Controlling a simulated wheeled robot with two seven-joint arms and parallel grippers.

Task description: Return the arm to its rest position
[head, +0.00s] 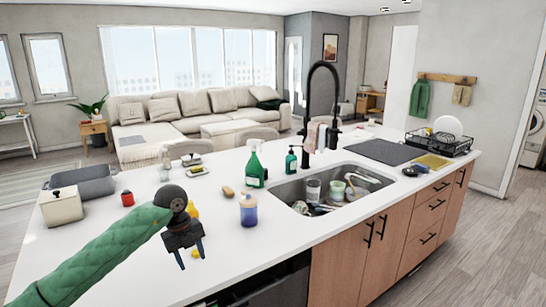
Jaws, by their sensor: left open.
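My left arm, in a green padded sleeve, comes in from the lower left of the head view. My left gripper (190,253) is open with its fingers pointing down, in front of the white island counter (290,227) near its front edge. I see nothing between the fingers. A small yellow thing shows just behind the gripper and is partly hidden by it. My right arm and gripper are not in view.
A sink (290,191) with dishes and a black faucet (310,100) lies right of the gripper. A dish rack (440,143) is farther right.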

